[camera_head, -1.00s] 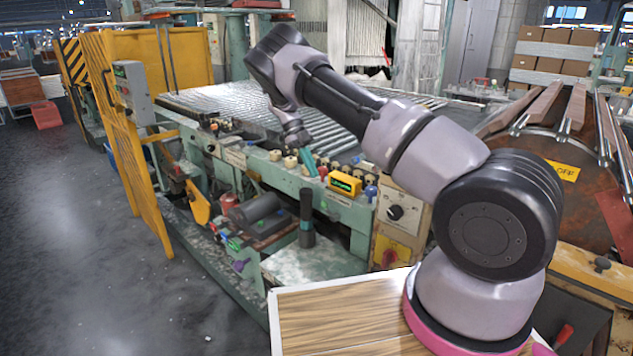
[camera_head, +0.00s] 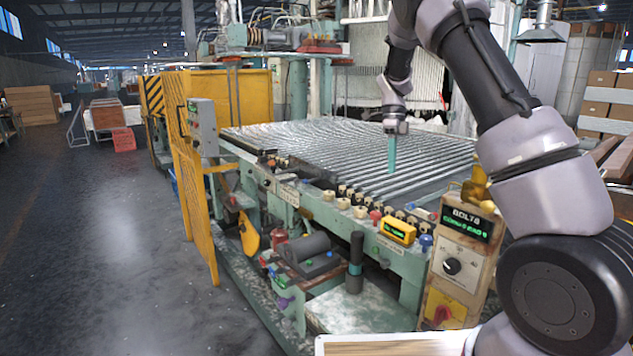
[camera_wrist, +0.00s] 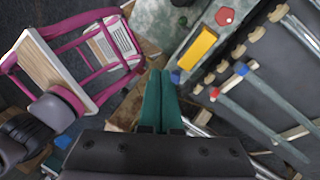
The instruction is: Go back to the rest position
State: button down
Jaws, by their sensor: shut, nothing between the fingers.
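My gripper (camera_head: 391,168) hangs pointing down over the roller bed in the head view, with its teal fingers together. In the wrist view the two fingers (camera_wrist: 161,78) lie side by side with no object between them. My arm is raised and bent at the right of the head view. The roller bed (camera_head: 300,140) of the green machine lies behind and below the gripper in the picture. The exact height of the fingers above it is hard to tell.
A row of knobs and a yellow display box (camera_head: 397,231) line the machine's front edge. A control box (camera_head: 455,268) with a dial and red switch stands beside my arm. A yellow guard (camera_head: 198,190) stands at the left. The grey floor (camera_head: 100,250) is clear.

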jog(key=s+d+r+n+t+y, duration=0.3)
jog(key=s+r+n+t, duration=0.2)
jog(key=s+r+n, duration=0.65)
jog(key=s+r+n+t, duration=0.3)
jog(key=s+n, duration=0.1)
jog(key=s, duration=0.5)
jog(key=s+r+n+t+h, duration=0.1)
jog(key=s+r+n+t, duration=0.1)
jog(key=s, duration=0.7)
jog(key=shift+s+r+n+t, duration=0.25)
jog(key=shift+r+n+t, duration=0.25)
jog(key=shift+n, duration=0.65)
